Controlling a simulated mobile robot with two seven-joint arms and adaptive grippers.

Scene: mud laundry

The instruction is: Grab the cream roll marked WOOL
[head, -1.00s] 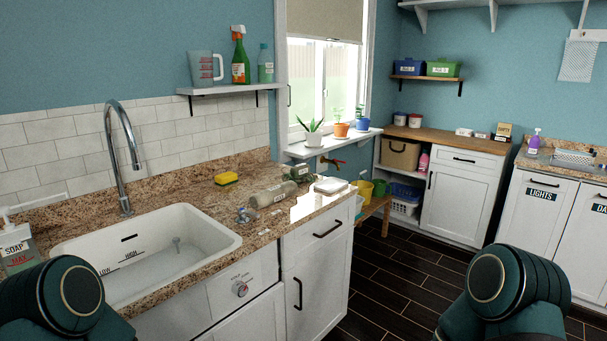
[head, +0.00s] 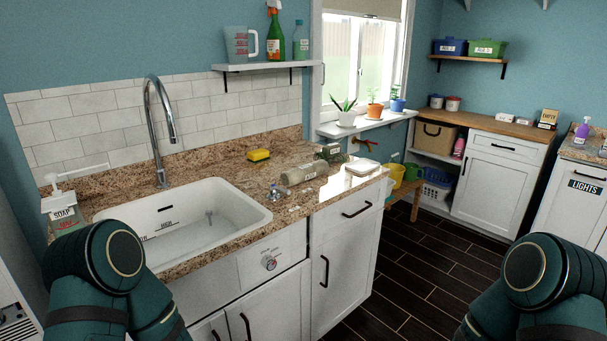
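I cannot make out a cream roll with a readable WOOL mark in the head view. A pale cylindrical bottle-like item (head: 298,176) with a label lies on its side on the granite counter, right of the sink; its label is too small to read. Small white items (head: 505,118) stand on the wooden counter at the back right, also unreadable. Only upper parts of my two arms show at the bottom left and bottom right. Both grippers are out of view.
A white sink (head: 180,225) with a tall tap is set in the granite counter (head: 225,165). A yellow sponge (head: 259,155) and a flat white item (head: 364,167) lie there. A soap bottle (head: 62,213) stands left. Dark floor (head: 430,255) is open between the cabinets.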

